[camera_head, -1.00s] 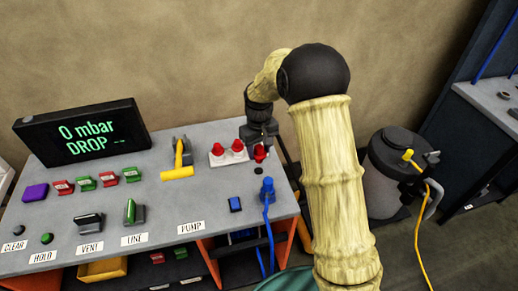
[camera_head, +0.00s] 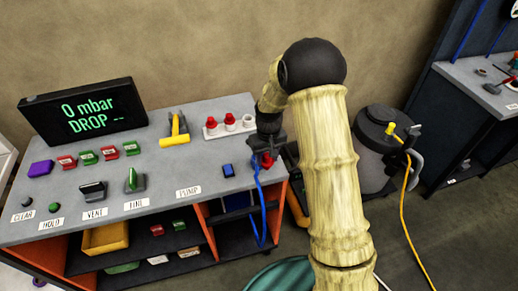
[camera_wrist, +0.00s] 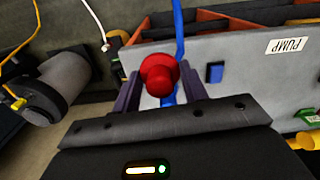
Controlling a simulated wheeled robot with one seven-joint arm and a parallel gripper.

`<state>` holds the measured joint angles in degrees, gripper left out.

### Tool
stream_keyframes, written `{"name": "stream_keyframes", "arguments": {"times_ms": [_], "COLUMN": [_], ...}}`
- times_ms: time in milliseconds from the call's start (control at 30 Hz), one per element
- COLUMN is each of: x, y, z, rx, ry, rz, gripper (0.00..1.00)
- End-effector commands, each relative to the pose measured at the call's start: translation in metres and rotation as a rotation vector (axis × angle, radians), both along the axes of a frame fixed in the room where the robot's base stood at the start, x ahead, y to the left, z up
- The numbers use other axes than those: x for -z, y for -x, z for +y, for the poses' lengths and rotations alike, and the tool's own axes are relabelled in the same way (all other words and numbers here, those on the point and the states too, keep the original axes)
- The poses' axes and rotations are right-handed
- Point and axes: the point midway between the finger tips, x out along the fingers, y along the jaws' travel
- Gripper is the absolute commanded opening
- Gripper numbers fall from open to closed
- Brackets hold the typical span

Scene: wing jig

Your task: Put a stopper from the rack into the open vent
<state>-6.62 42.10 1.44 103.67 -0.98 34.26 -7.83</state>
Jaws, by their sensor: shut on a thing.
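My gripper (camera_head: 267,150) is shut on a red stopper (camera_head: 267,160) near the right edge of the grey bench top. The wrist view shows the red stopper (camera_wrist: 159,74) between the two dark fingers, its round knob facing the camera. The white rack (camera_head: 222,133) stands on the bench to the left of my gripper. Red stoppers (camera_head: 211,122) stand in its left and middle places; the right place shows white with no red knob. The open vent is not visible now. I cannot tell whether the held stopper touches the bench.
A blue hose (camera_head: 257,205) hangs beside my gripper and passes behind the stopper in the wrist view. A blue button (camera_head: 228,170), the PUMP label (camera_head: 189,192) and a yellow-handled lever (camera_head: 175,133) are to the left. A grey canister (camera_head: 383,150) stands right of the bench.

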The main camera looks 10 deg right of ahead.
Motion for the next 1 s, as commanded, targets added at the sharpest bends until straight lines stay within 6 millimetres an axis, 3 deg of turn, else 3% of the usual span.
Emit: {"name": "stream_keyframes", "arguments": {"times_ms": [533, 1000], "x": [0.074, 0.078], "y": [0.051, 0.055], "z": [-0.064, -0.068], "rx": [0.265, 0.284], "ry": [0.006, 0.007], "rz": [0.004, 0.0], "gripper": [0.21, 0.21]}}
